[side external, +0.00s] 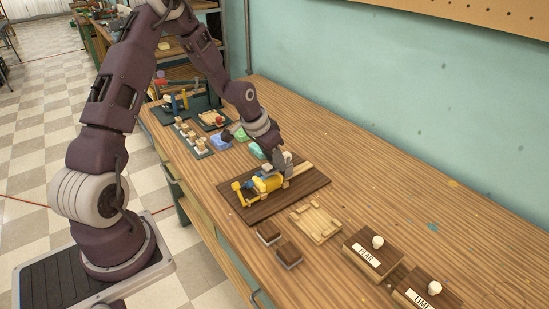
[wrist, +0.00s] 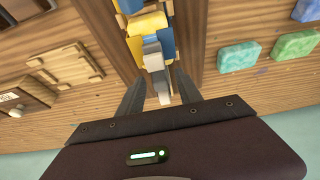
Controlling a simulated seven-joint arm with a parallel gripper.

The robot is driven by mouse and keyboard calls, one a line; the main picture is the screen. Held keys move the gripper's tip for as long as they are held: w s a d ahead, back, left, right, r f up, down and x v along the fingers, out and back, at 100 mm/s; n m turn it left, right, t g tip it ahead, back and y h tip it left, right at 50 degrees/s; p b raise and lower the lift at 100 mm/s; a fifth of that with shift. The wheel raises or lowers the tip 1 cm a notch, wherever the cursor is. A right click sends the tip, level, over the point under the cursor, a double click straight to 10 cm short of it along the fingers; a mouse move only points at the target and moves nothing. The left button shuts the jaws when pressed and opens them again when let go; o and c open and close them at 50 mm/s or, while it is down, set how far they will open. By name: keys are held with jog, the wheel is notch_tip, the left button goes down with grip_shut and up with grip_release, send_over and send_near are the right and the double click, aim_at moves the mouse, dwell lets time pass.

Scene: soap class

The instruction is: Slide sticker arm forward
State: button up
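A yellow and blue device (side external: 266,183), which looks like the sticker arm's mechanism, lies on a dark brown board (side external: 310,186). In the wrist view its yellow body (wrist: 148,24) runs up from a grey piece (wrist: 153,52) at its near end. My gripper (side external: 282,163) is low over the device's back end in the side view. In the wrist view my gripper (wrist: 156,78) has its two fingers apart, one on each side of the grey piece's end and a light wooden strip. I cannot tell whether either finger touches it.
A light wooden tray (side external: 314,223) and two brown blocks stand in front of the board. Boxes labelled PEAR (side external: 373,253) and LIME (side external: 427,292) are further right. Green soap (wrist: 238,54) and other coloured bars lie on the board's other side. A wall (side external: 420,110) backs the table.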

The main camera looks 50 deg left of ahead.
jog(key=v, duration=0.7)
jog(key=shift+s, duration=0.1)
jog(key=s+d+r+y, duration=0.1)
jog(key=s+d+r, duration=0.45)
jog(key=r, duration=0.25)
jog(key=s+d+r, duration=0.4)
jog(key=s+d, duration=0.1)
jog(key=s, duration=0.5)
jog(key=s+d+r+t+h, duration=0.1)
jog(key=s+d+r, duration=0.4)
jog(key=s, duration=0.5)
jog(key=shift+d, duration=0.6)
